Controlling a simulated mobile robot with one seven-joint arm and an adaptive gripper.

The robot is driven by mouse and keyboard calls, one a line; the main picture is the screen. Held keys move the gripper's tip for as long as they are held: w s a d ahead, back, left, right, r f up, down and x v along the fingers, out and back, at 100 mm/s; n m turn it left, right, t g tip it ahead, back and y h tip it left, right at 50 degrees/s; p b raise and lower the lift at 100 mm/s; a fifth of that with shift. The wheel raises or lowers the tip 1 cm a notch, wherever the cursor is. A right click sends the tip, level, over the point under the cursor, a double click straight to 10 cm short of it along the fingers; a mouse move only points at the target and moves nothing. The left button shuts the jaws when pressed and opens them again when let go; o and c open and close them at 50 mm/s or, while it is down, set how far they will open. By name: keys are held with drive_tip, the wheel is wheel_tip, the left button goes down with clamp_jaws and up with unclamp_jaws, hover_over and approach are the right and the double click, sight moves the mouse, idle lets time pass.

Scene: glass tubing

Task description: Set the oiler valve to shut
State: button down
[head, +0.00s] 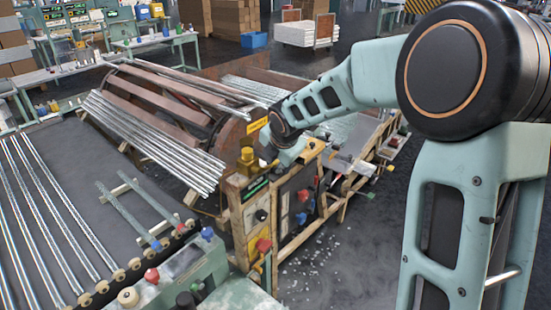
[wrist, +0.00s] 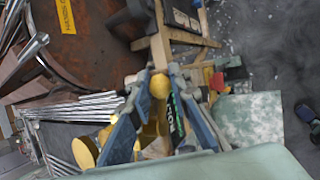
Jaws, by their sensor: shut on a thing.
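In the wrist view, my gripper (wrist: 160,82) has its two blue-grey fingers closed in around a rounded yellow knob (wrist: 158,87). The knob sits between the fingertips and looks like the handle of the oiler valve. A yellow round part (wrist: 84,153) shows to the left of the fingers, with more yellow body partly hidden between them. In the head view, my gripper (head: 287,152) is at the top of the wood-framed machine, just right of a yellow oiler body (head: 247,161). Its fingertips and the knob cannot be made out there, and the valve's setting is unclear.
The machine's front panel (head: 262,214) carries several knobs, including a red one (head: 264,245). Glass tubes (head: 155,140) lie on a rack at the left, beside a large rusty drum (wrist: 75,45). Floor with glass bits (head: 335,265) is open at the right.

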drive_tip(key=shift+f+g+y, duration=0.3)
drive_tip(key=shift+g, duration=0.2)
idle(0.3)
drive_tip(key=c, duration=2.1)
unclamp_jaws()
drive_tip(key=v, duration=1.2)
